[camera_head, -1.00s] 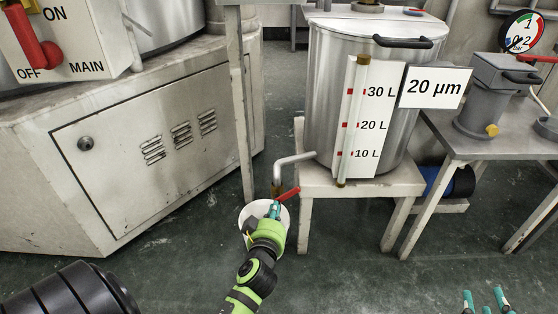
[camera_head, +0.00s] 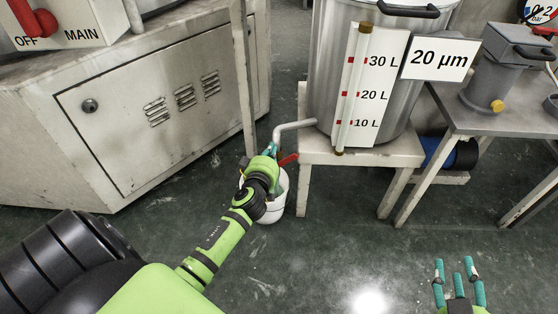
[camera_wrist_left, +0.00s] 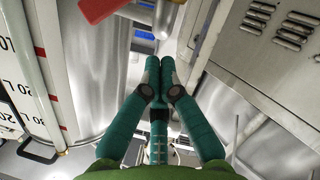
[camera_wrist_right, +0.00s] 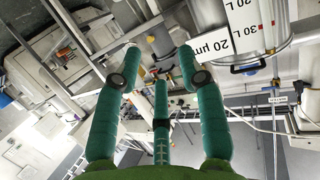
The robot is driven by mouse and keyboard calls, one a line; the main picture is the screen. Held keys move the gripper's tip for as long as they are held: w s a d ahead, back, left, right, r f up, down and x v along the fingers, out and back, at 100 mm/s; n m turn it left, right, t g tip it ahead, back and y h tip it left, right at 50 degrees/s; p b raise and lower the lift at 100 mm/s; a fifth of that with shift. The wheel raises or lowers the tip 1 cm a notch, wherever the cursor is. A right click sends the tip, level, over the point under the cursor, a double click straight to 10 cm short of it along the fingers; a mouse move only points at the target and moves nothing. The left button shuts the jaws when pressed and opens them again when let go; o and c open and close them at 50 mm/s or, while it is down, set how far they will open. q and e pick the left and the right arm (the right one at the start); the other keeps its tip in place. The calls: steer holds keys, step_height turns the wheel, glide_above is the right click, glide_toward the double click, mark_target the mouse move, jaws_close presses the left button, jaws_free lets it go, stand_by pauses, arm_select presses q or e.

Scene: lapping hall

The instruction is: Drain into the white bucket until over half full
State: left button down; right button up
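The white bucket (camera_head: 272,214) stands on the floor under the bent outlet pipe (camera_head: 295,125) of the steel tank (camera_head: 330,60). My left gripper and wrist cover much of its opening, and its liquid level cannot be seen. The red valve handle (camera_head: 289,159) points right and slightly up from the outlet; it also shows in the left wrist view (camera_wrist_left: 101,9). My left gripper (camera_head: 271,150) is beside the outlet, left of the handle. In the left wrist view its fingers (camera_wrist_left: 160,62) are together with nothing visible between them. My right gripper (camera_head: 459,268) is open and empty.
The tank rests on a pale stand (camera_head: 318,150) and carries a sight gauge (camera_head: 356,95) marked in litres. A metal cabinet (camera_head: 130,130) fills the left. A table (camera_head: 465,132) with a grey device stands right. The front floor is clear.

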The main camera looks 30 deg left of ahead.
mark_target(286, 161)
arm_select(q)
steer(key=shift+w+d+f+b, duration=0.25)
steer(key=shift+d+f+b, duration=0.15)
steer(key=shift+d+f, duration=0.25)
steer(key=shift+w+d+f+b, duration=0.25)
steer(key=shift+d+f+b, duration=0.2)
steer(key=shift+f, duration=0.35)
arm_select(e)
steer(key=a+r+n+t+y, duration=0.1)
steer(key=a+r+t+y, duration=0.2)
steer(key=r, duration=0.7)
steer(key=shift+s+r+t, duration=0.35)
steer(key=shift+s+t, duration=0.05)
steer(key=shift+t, duration=1)
arm_select(q)
steer(key=shift+w+d+m, duration=0.15)
steer(key=shift+d+m, duration=0.05)
steer(key=shift+m, duration=0.1)
arm_select(e)
steer(key=shift+s+r, duration=0.1)
steer(key=shift+r, duration=0.05)
arm_select(q)
steer(key=shift+d+f+m+g, duration=0.1)
steer(key=shift+d+m+g, duration=0.05)
steer(key=shift+m+g, duration=0.15)
arm_select(e)
steer(key=shift+s+a+r+y, duration=0.15)
steer(key=shift+r+y, duration=0.15)
steer(key=shift+y, duration=0.2)
